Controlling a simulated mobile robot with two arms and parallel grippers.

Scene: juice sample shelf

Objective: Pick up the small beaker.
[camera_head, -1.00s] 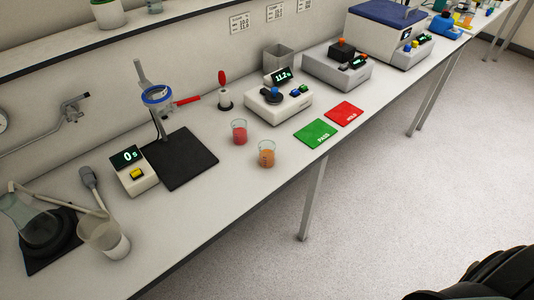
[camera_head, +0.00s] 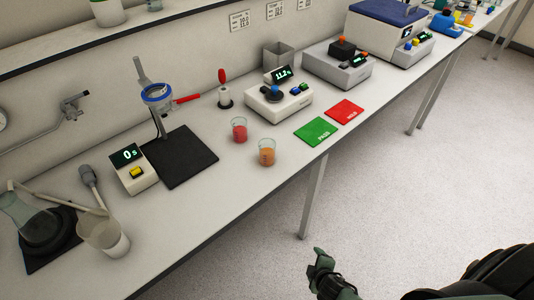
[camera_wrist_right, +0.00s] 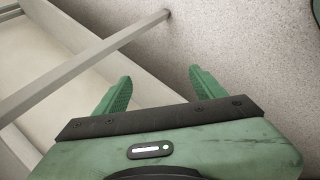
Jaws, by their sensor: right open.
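Two small beakers stand upright on the bench in the head view. One holds red liquid (camera_head: 239,133) and the other, nearer the front edge, holds orange liquid (camera_head: 267,156). A larger beaker (camera_head: 104,236) with pale contents stands at the lower left. I cannot tell which one the task means. My right gripper (camera_head: 320,262) is below and in front of the bench edge, over the floor, apart from all beakers. In the right wrist view its green fingers (camera_wrist_right: 160,90) are spread with nothing between them. My left gripper is not in view.
The bench front edge and a bench leg (camera_head: 313,195) are close to my right gripper. Behind the beakers are a black stand base (camera_head: 182,160) and a white instrument (camera_head: 280,105). Green (camera_head: 316,132) and red (camera_head: 344,112) mats lie to the right.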

